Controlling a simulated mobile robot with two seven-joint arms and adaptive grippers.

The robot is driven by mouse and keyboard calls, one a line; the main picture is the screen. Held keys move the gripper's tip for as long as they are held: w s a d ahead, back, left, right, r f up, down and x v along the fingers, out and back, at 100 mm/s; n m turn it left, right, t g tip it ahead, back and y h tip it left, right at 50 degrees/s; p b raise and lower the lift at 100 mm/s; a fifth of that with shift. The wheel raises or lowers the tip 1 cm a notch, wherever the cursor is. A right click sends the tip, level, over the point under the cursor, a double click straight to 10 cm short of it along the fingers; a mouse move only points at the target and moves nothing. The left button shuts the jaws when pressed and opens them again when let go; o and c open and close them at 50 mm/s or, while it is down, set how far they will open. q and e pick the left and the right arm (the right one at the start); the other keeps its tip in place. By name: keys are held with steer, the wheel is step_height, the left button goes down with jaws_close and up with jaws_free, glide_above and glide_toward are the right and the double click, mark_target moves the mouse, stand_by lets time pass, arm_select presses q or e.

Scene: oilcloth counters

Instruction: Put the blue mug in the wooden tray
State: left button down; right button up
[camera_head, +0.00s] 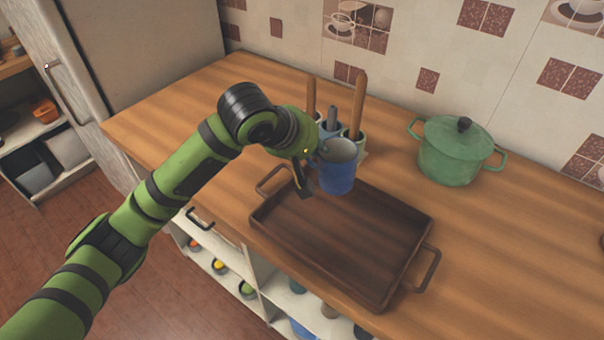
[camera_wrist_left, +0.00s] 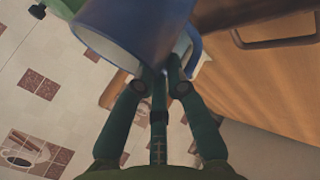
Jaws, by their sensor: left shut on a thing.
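The blue mug (camera_head: 337,172) is upright in the head view, at the upper left end of the wooden tray (camera_head: 325,245). My left gripper (camera_head: 312,168) is shut on the mug at its left side. In the left wrist view the mug (camera_wrist_left: 135,30) fills the top, with the left gripper's fingers (camera_wrist_left: 165,85) closed at its handle. The mug appears held above the tray's far corner; its exact height is hard to tell. The dark brown tray is empty and has a handle at each end. My right gripper is not in view.
A green lidded pot (camera_head: 452,152) stands to the right on the wooden counter (camera_head: 500,240). Behind the mug are utensil holders with upright wooden handles (camera_head: 358,105), close to it. A tiled wall (camera_head: 420,50) bounds the back, and a fridge (camera_head: 130,50) stands at the left.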

arm_select(q)
steer(key=a+f, duration=0.1)
steer(key=f, duration=0.1)
steer(key=s+a+f+p, duration=0.1)
steer(key=f, duration=0.1)
steer(key=a+f, duration=0.2)
steer(key=shift+s+f, duration=0.25)
steer(key=shift+f, duration=0.15)
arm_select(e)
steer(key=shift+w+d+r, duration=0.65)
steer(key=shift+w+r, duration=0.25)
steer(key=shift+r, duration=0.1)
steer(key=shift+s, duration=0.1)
arm_select(q)
steer(key=c, duration=1.3)
jaws_free()
steer(key=shift+f, duration=0.15)
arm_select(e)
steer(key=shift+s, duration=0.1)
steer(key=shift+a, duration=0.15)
